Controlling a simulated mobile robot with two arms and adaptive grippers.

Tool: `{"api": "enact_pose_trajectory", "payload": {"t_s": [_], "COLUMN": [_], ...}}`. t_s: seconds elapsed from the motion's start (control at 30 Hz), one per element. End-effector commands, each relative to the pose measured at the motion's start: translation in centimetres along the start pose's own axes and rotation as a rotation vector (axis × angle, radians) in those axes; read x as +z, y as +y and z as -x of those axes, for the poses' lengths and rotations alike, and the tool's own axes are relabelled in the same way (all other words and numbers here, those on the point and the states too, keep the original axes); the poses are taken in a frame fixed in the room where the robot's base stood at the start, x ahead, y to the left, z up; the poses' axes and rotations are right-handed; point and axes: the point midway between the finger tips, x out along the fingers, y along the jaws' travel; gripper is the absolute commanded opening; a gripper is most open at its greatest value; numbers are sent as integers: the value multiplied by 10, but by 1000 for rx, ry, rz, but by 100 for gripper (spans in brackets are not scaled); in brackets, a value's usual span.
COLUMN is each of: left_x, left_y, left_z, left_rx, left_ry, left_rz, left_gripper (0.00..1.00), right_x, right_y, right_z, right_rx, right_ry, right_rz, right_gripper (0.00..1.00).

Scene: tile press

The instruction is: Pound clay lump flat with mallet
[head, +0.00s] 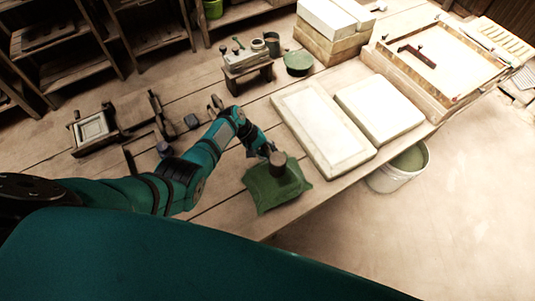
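A teal arm comes in from the left, and my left gripper (265,149) is at its end, beside a dark brown cylindrical block (278,165) that looks like the mallet head. The fingers are small and partly hidden, so I cannot tell if they are closed on a handle. The block is over a green, roughly square, soft-looking slab (262,192), which may be the clay on a cloth or mat. I cannot tell whether the block touches it. The slab lies near the front edge of the wooden table. My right gripper is not in view.
Two pale slabs (322,135) lie right of the green slab. A small stand (248,77), a green bowl (298,63) and stacked blocks (332,35) are behind. A framed tile (92,129) is at left. A white bucket (402,165) stands below the table edge.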

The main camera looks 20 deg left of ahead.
Motion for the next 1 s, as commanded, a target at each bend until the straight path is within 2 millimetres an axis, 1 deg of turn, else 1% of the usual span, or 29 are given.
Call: {"api": "enact_pose_trajectory", "payload": {"t_s": [0.27,0.37,0.47,0.67,0.7,0.87,0.97,1.0], "left_x": [-1,-2,-5,-18,-16,-12,-7,-5], "left_y": [0,-2,-9,-33,-26,-23,-13,-9], "left_z": [1,-2,-13,-55,-44,-37,-21,-14], "left_rx": [0,0,0,0,2,-1,0,0], "left_ry": [1,1,1,0,3,0,1,1], "left_rz": [1,1,2,3,1,2,2,2], "left_gripper": [0,0,0,0,0,0,0,0], "right_x": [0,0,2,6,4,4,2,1], "right_y": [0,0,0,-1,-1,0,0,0], "right_z": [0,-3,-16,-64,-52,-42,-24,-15], "right_rx": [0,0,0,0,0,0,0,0], "right_ry": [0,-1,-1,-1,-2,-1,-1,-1], "right_rz": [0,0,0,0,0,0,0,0], "right_gripper": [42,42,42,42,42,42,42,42]}}
